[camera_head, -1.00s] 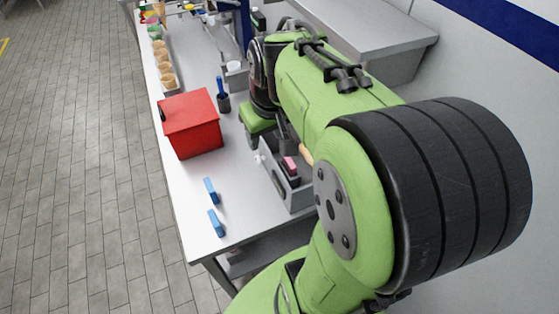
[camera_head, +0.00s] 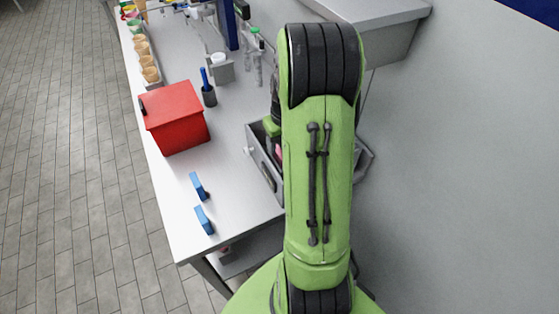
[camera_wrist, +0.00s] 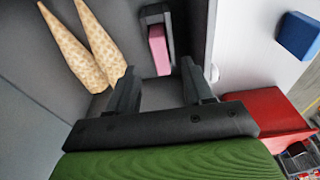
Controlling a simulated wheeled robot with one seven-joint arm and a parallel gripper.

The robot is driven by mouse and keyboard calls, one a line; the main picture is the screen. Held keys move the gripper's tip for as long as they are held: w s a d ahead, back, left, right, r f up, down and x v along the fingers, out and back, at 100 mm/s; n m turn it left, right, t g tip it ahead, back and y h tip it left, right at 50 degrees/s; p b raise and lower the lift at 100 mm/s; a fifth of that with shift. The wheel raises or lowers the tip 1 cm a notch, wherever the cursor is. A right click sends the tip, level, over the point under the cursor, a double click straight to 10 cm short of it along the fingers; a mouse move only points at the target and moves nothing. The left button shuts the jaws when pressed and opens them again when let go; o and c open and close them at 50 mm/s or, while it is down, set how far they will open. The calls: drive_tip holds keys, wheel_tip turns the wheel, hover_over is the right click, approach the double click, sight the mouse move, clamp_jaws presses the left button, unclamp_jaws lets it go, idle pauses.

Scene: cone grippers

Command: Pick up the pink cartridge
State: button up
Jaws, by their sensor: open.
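The pink cartridge (camera_wrist: 159,50) sits in a dark holder (camera_wrist: 156,15) inside a grey bin, at the top middle of the wrist view. Only a pink sliver of it (camera_head: 278,152) shows in the head view, beside my arm. My gripper (camera_wrist: 158,70) is open, with one finger on either side of the cartridge's near end in the wrist view. Nothing is held between the fingers. I cannot tell whether they are level with the cartridge or above it. In the head view my arm hides the gripper and most of the bin.
Two cones (camera_wrist: 90,45) lie in the grey bin (camera_head: 262,172) left of the cartridge in the wrist view. A red box (camera_head: 175,118), two blue blocks (camera_head: 203,219) and a dark cup (camera_head: 209,95) stand on the table (camera_head: 225,170). The table's front is mostly clear.

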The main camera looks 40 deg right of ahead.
sight(280, 152)
drive_tip(key=f, duration=0.4)
drive_tip(key=shift+w+f+b, duration=0.3)
drive_tip(key=shift+w+f, duration=0.05)
drive_tip(key=shift+s+r, duration=0.1)
drive_tip(key=shift+c, duration=0.5)
clamp_jaws()
